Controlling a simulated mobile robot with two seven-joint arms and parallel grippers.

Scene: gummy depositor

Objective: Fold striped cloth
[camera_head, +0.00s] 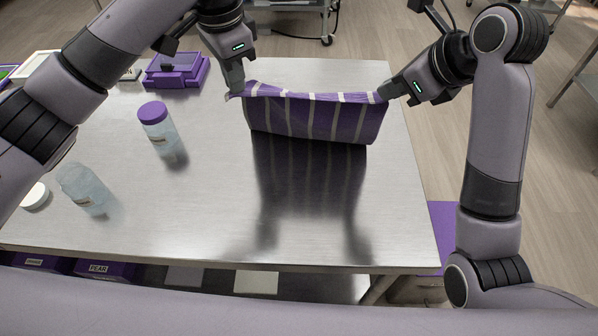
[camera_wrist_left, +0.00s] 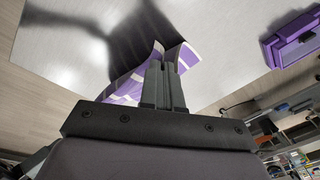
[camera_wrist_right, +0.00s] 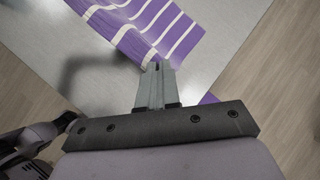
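The striped cloth (camera_head: 315,120), purple with white stripes, hangs between my two grippers above the far right part of the table. Its upper edge is held and its front face hangs down as a panel. My left gripper (camera_head: 236,92) is shut on the cloth's upper left corner; the left wrist view shows the pinched cloth (camera_wrist_left: 150,72) at the fingertips. My right gripper (camera_head: 384,94) is shut on the upper right corner; the cloth (camera_wrist_right: 155,30) stretches away from its fingertips in the right wrist view. Whether the cloth's lower edge touches the table is unclear.
The steel table (camera_head: 210,215) is bare in front of the cloth. To the left stand a purple-lidded jar (camera_head: 157,125), an open jar (camera_head: 83,188), a white lid (camera_head: 35,195) and a purple device (camera_head: 176,70). The table's right edge is close to the cloth.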

